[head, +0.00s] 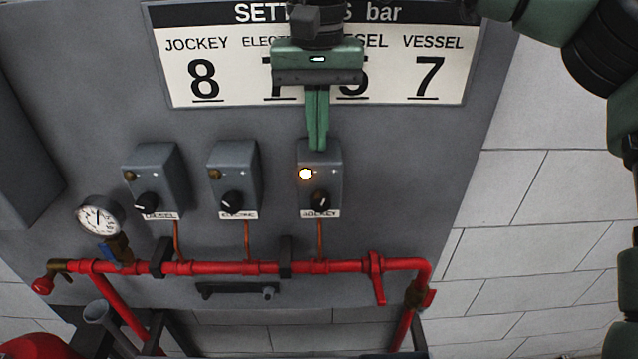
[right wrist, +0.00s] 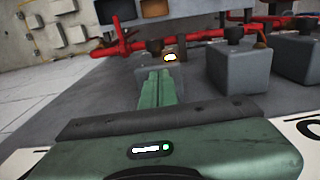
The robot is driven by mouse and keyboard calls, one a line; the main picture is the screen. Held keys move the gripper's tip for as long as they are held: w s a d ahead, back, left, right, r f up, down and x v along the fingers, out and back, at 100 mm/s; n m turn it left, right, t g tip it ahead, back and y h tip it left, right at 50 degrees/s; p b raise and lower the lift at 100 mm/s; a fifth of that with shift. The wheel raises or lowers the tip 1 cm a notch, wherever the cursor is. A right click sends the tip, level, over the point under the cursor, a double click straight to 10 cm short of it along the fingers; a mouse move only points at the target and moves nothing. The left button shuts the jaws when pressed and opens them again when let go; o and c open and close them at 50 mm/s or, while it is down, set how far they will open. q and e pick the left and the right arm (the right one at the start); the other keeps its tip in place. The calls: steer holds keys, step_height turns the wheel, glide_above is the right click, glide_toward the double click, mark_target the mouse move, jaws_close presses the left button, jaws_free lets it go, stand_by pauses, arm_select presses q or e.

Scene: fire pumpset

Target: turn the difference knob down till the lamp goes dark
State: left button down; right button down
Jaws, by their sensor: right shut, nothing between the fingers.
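The box labelled JOCKEY (head: 334,178) is the rightmost of three grey boxes on the panel. Its lamp (head: 304,174) is lit bright yellow-white; the lit lamp also shows in the right wrist view (right wrist: 170,58). A black knob (head: 320,201) with a pointer sits below the lamp. I cannot read any difference mark on it. My right gripper (head: 317,148) is shut and empty, with its green fingertips at the upper edge of the JOCKEY box, above lamp and knob. I cannot tell whether they touch the box. My left gripper is not in view.
The ELECTRIC box (head: 246,168) and DIESEL box (head: 168,170) stand to the left, with unlit lamps. A red pipe (head: 210,268) runs below them, with a gauge (head: 99,215) at its left. A settings sign (head: 185,62) hangs above, partly hidden by my gripper.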

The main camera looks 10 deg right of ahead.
steer(key=shift+f, duration=0.15)
stand_by(0.3)
steer(key=shift+w, duration=0.1)
stand_by(0.4)
steer(key=shift+d+p, duration=0.1)
steer(key=shift+p, duration=0.35)
steer(key=shift+p, duration=0.4)
steer(key=shift+d, duration=0.1)
steer(key=shift+d+p, duration=0.2)
steer(key=shift+p, duration=0.35)
steer(key=shift+s, duration=0.25)
